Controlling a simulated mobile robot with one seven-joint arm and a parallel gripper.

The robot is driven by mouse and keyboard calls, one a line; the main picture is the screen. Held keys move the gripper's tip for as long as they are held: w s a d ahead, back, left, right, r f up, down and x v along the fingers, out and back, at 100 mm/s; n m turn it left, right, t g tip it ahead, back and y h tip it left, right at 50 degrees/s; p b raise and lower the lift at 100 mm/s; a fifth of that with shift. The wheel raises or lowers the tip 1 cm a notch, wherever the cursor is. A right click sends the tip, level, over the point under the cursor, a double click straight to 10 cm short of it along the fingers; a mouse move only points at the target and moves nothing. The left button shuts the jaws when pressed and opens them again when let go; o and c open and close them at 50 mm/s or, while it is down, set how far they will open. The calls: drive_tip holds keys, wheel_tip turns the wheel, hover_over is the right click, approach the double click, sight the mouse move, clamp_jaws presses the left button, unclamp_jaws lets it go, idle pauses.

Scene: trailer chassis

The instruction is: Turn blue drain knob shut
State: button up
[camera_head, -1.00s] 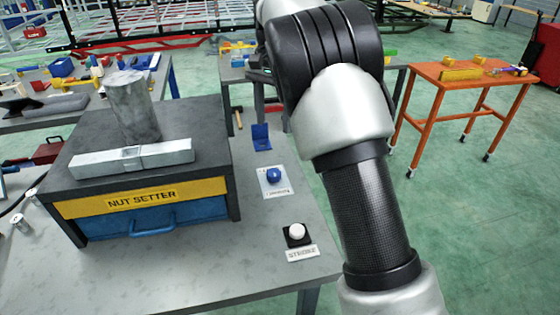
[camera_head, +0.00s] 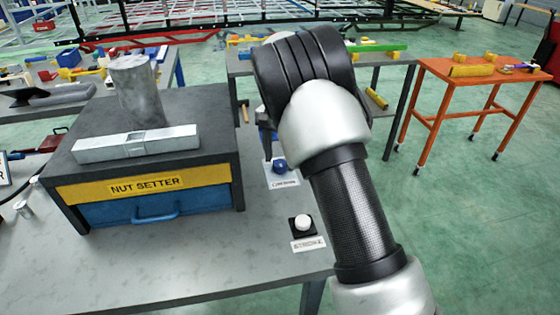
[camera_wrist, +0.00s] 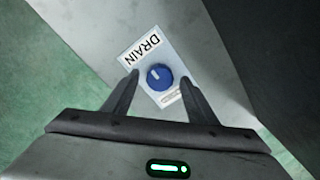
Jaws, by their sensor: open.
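The blue drain knob (camera_wrist: 156,77) is round with a white pointer mark, on a white plate (camera_wrist: 148,56) labelled DRAIN in the wrist view. In the head view the knob (camera_head: 279,166) stands on the grey bench, to the right of the nut setter. My gripper (camera_wrist: 164,80) is open, its two dark fingers to either side of the knob in the wrist view. I cannot tell whether they are down at the knob's height or above it. Small lettering on the plate is partly behind a finger.
The nut setter (camera_head: 145,185), a dark box with a blue drawer, stands left of the knob. A white STROKE button (camera_head: 302,223) sits nearer the bench's front edge. An orange table (camera_head: 477,75) stands at the right, with green floor between.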

drive_tip(key=shift+f, duration=0.5)
drive_tip(key=c, duration=1.1)
drive_tip(key=shift+o, duration=0.2)
